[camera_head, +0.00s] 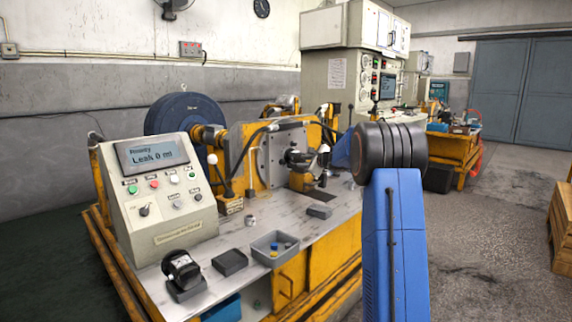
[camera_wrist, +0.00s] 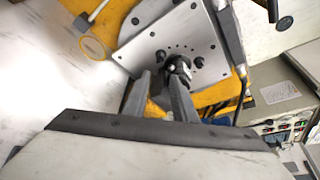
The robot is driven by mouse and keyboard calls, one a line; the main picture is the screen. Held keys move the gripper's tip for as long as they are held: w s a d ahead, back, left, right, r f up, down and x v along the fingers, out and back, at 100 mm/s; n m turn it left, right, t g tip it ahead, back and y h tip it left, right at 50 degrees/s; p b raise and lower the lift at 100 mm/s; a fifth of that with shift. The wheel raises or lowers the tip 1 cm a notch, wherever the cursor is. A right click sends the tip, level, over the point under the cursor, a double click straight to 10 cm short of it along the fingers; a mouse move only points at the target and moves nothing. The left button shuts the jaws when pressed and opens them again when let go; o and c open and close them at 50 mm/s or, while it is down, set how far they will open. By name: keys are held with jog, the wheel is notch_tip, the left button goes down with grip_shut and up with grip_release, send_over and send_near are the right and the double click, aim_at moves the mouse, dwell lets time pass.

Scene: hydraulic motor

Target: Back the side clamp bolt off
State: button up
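The grey mounting plate (camera_head: 272,158) stands upright on the yellow test bench. In the wrist view the plate (camera_wrist: 172,38) looks tilted and shows a ring of small holes. A dark, bolt-like piece (camera_wrist: 179,68) shows by its lower edge; I cannot tell for sure whether it is the side clamp bolt. My gripper (camera_wrist: 160,77) points at the plate with its two fingers apart. The right fingertip overlaps the dark piece in view; contact is unclear. Nothing shows between the fingers. In the head view my arm hides part of the bench's right side.
A control panel (camera_head: 160,205) with a screen reading "Leak 0 ml" stands on the left. A large blue wheel (camera_head: 178,112) stands behind.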

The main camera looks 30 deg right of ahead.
aim_at(284, 162)
jog(key=x, duration=1.7)
jog(key=shift+w, duration=0.25)
grip_shut()
